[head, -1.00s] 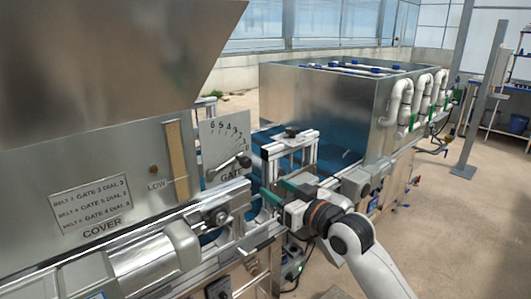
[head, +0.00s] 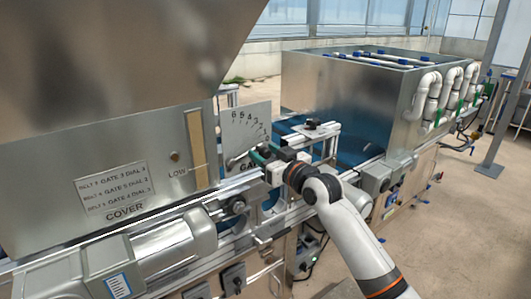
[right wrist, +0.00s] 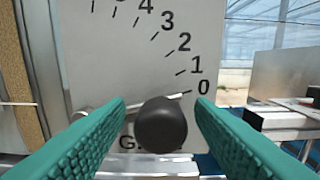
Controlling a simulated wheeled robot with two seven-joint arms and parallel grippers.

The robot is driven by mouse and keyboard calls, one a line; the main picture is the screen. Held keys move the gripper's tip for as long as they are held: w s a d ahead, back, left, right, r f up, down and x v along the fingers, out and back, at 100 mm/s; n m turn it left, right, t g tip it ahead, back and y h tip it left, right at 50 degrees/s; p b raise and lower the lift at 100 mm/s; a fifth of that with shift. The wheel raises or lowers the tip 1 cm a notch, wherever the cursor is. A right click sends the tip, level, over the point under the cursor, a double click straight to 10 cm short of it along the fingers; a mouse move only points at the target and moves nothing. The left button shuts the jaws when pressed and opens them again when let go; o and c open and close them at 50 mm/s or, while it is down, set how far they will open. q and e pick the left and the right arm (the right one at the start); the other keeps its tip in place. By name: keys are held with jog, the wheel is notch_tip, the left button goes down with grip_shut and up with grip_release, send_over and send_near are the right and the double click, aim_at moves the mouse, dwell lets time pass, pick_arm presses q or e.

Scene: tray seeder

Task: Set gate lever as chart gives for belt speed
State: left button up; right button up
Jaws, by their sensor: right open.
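The gate scale plate (head: 247,128) stands upright with marks numbered from 0 up to 6. The gate lever has a round black knob (right wrist: 161,126), and its thin rod points close to the 0 mark in the right wrist view. My right gripper (head: 263,154) is at the plate in the head view, hiding most of the knob. In the right wrist view its green fingers (right wrist: 162,130) are open, one on each side of the knob, with no clear contact. The chart (head: 115,186) on the cover lists belt, gate and dial values; its digits are too small to read surely.
A level strip (head: 196,147) marked LOW is left of the plate. A metal rail and motor housing (head: 172,238) run below. A large metal tank (head: 340,98) with white pipes stands behind to the right. The floor at right is mostly clear.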

jog(key=shift+w+a, duration=0.1)
jog(key=shift+w, duration=0.05)
jog(key=shift+c, duration=0.2)
grip_shut()
